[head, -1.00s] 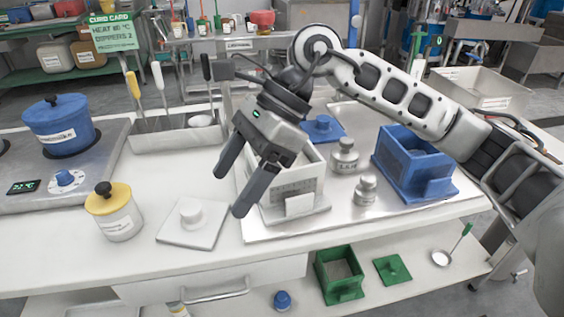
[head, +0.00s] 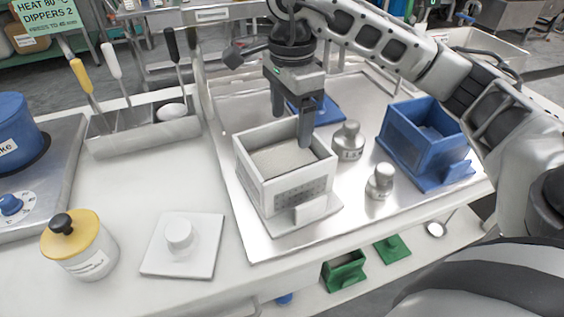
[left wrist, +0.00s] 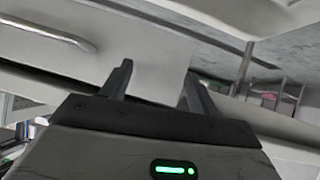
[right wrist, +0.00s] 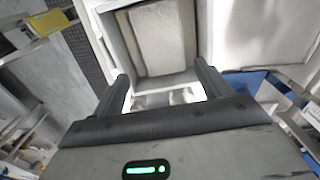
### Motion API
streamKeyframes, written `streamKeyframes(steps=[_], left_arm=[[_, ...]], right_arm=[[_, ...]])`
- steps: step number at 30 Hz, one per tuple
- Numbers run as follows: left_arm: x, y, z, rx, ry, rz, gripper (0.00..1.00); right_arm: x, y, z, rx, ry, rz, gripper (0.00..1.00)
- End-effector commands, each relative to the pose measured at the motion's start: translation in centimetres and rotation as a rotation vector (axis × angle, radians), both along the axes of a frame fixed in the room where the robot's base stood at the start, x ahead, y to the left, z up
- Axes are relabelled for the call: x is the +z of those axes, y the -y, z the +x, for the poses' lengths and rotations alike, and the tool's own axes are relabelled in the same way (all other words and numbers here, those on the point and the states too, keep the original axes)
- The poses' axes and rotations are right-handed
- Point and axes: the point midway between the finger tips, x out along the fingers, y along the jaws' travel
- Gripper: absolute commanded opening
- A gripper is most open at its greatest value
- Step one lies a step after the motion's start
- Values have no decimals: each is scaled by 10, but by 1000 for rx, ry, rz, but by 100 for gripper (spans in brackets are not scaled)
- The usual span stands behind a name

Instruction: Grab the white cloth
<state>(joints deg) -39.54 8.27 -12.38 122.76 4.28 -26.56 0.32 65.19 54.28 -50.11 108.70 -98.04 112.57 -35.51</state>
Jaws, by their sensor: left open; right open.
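A white open box (head: 283,192) stands on the steel tray. Inside it lies a pale, textured, cloth-like surface (head: 290,158), which also shows as an off-white rectangle in the right wrist view (right wrist: 163,38). No separate loose cloth is clear. My right gripper (head: 291,126) is open and empty, pointing down over the far part of the white box; one finger reaches near its rim. I cannot tell whether it touches. My left gripper (left wrist: 155,82) shows only in the left wrist view, open and empty, facing pale furniture panels.
On the steel tray (head: 228,120) are two metal weights (head: 348,142), a blue box (head: 424,140) at the right and a blue lid (head: 325,110) behind. A white lid (head: 183,245) and a yellow-topped jar (head: 80,245) stand left. Green pieces (head: 345,270) lie on the shelf below.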

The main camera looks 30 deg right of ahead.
Motion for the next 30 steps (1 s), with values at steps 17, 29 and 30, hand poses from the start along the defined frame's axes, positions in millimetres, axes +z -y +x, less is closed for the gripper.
streamKeyframes(steps=[17, 29, 30], left_arm=[[7, 0, 5, 3, 13, 4, 61], [5, -1, 4, 4, 8, 6, 61], [5, -1, 4, 4, 8, 6, 61]], right_arm=[[-67, 4, 2, 0, -4, 0, 76], [-78, 3, 3, 1, 1, 1, 68], [-78, 3, 3, 1, 1, 1, 57]])
